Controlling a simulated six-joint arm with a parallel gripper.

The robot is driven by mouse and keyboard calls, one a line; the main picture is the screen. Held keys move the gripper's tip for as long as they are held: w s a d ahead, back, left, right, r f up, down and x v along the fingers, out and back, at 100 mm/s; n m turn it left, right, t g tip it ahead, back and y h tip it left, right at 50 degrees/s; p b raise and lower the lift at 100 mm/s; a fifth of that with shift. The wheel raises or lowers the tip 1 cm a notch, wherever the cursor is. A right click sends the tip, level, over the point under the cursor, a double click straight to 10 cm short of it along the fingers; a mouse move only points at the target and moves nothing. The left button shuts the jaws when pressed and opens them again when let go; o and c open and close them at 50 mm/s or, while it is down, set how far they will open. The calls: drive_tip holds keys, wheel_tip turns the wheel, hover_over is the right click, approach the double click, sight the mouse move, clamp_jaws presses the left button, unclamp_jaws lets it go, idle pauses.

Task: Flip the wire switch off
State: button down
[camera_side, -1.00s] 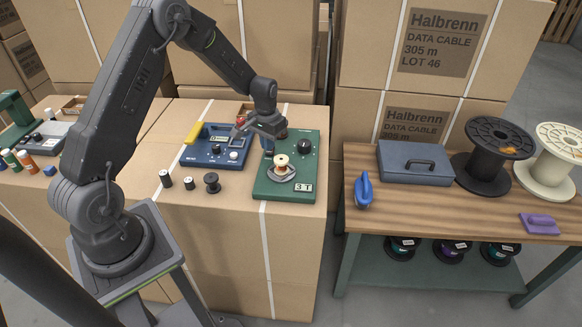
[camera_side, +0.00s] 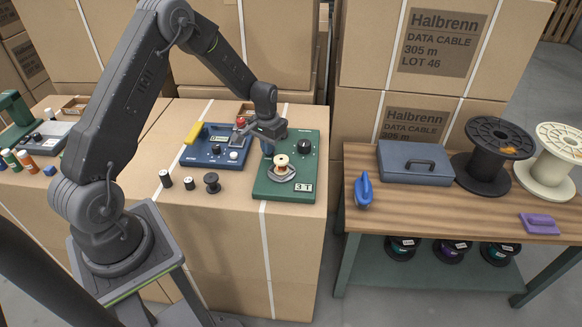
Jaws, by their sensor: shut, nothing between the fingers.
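My gripper (camera_side: 238,136) is shut and empty. A wire switch is not clearly made out. My gripper hides part of both devices, and contact cannot be told.
Small spools (camera_side: 211,182) stand in front of the blue box on the cardboard. Cartons rise behind. At right, a wooden bench (camera_side: 430,205) holds a blue-grey case (camera_side: 414,162), large reels (camera_side: 489,155) and small tools. A gap separates the bench from the cartons.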

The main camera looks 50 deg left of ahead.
drive_tip(key=shift+f, duration=0.55)
drive_tip(key=shift+r, duration=3.55)
drive_tip(key=s+d+r+t, duration=0.1)
drive_tip(key=s+d+r, duration=0.15)
drive_tip(key=r, duration=0.25)
drive_tip(key=s+d+r+m+t, duration=0.1)
drive_tip(key=s+d+r, duration=0.1)
drive_tip(key=d+r, duration=0.3)
drive_tip(key=s+d+r, duration=0.3)
drive_tip(key=r, duration=0.3)
drive_tip(key=s+d+r+m+t, duration=0.1)
drive_tip(key=s+d, duration=0.3)
drive_tip(key=s, duration=0.4)
drive_tip(key=s+d+r+m+t, duration=0.1)
drive_tip(key=s+d+r, duration=0.3)
drive_tip(key=s, duration=0.4)
drive_tip(key=shift+s+d+r+t, duration=0.15)
drive_tip(key=shift+s+r+t, duration=0.25)
drive_tip(key=shift+t, duration=0.4)
